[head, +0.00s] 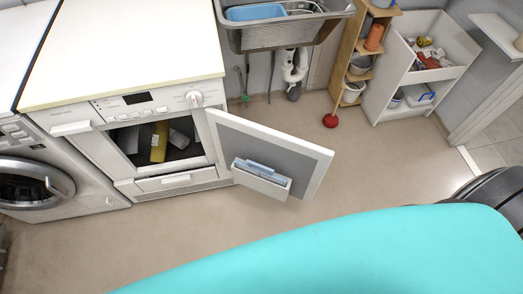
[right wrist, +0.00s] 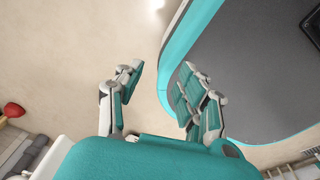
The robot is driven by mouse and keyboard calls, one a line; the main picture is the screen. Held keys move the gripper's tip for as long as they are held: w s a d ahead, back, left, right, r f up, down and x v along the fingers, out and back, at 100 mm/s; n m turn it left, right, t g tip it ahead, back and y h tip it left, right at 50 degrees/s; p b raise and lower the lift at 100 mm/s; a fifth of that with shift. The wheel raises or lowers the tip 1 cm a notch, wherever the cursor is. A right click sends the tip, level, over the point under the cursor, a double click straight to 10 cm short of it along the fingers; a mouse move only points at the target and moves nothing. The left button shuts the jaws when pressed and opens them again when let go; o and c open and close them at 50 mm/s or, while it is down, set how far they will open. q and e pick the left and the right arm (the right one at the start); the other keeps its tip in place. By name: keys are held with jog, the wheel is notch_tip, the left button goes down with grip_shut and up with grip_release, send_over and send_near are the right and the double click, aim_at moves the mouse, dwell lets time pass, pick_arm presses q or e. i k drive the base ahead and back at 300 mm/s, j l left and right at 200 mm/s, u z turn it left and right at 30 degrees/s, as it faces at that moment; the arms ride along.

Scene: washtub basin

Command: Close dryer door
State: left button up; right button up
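The dryer (head: 155,175) is the white machine at the left centre of the head view. Its door (head: 305,160) stands wide open, swung out to the right on its right edge. A small holder (head: 262,180) is on the door's inner face. The dark inside of the dryer shows a yellow item (head: 159,141) and a grey one. My right gripper (right wrist: 165,95) is open and empty above the floor in the right wrist view, its fingers well apart. It does not show in the head view, and my left gripper is in neither view.
A washing machine (head: 62,185) stands left of the dryer. A metal sink (head: 290,35) hangs behind, with a wooden shelf (head: 349,65) and a white cabinet (head: 385,85) to the right. A red plunger (head: 330,121) is on the floor. Floor before the door is clear.

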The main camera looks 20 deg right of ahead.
aim_at(304, 165)
jog(key=i+l+u, duration=0.15)
jog(key=l+u, duration=0.2)
jog(key=l, duration=0.2)
jog(key=l+u, duration=0.35)
jog(key=l, duration=0.2)
jog(key=l+u, duration=0.3)
jog(key=l, duration=0.3)
jog(key=l+u, duration=0.35)
jog(key=l, duration=0.2)
jog(key=k+l+u, duration=0.15)
jog(key=l+u, duration=0.2)
jog(key=l, duration=0.2)
jog(key=k+l+u, duration=0.15)
jog(key=l+u, duration=0.2)
jog(key=l, duration=0.2)
